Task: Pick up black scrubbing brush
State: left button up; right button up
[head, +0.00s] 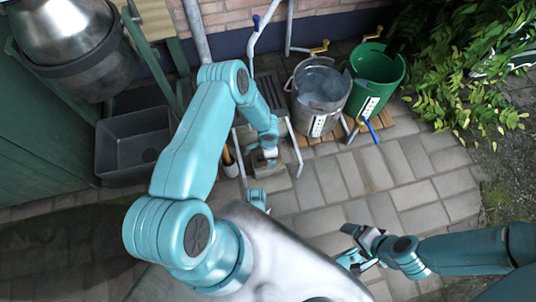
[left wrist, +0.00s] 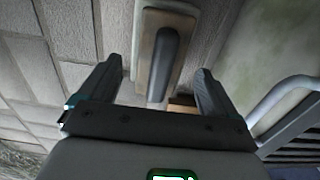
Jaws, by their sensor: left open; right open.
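In the left wrist view a long black piece (left wrist: 164,62), which looks like the black scrubbing brush, lies along a pale wooden block (left wrist: 146,35). My left gripper (left wrist: 160,68) is open, with one finger on each side of the black piece and neither seen touching it. In the head view my left gripper (head: 264,152) is low beside a metal rack, over a small tan thing; the brush cannot be made out there. My right gripper (head: 347,246) is open and empty over the paving at the lower right.
The grey metal rack (head: 277,103) stands close to my left gripper. A steel tub (head: 319,95) and a green bucket (head: 376,72) stand on a wooden pallet to its right. A grey sink (head: 130,145) is at the left. Paving at the right is clear.

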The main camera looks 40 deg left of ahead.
pick_arm(q)
notch_tip(320, 180, down, 3)
jog(key=shift+b, duration=0.45)
jog(key=shift+r, duration=0.15)
pick_arm(e)
jog(key=shift+w+d+f, duration=0.2)
jog(key=shift+w+f, duration=0.15)
jog(key=shift+f, duration=0.4)
pick_arm(q)
jog(key=c, duration=1.2)
notch_tip(320, 180, up, 20)
jog(key=p, duration=0.8)
pick_arm(e)
notch_tip(320, 180, up, 7)
jog(key=s+a, duration=0.1)
jog(key=s, duration=0.1)
jog(key=shift+a+n, duration=0.25)
jog(key=shift+n, duration=0.05)
jog(key=shift+r, duration=0.1)
pick_arm(q)
jog(key=shift+o, duration=0.9)
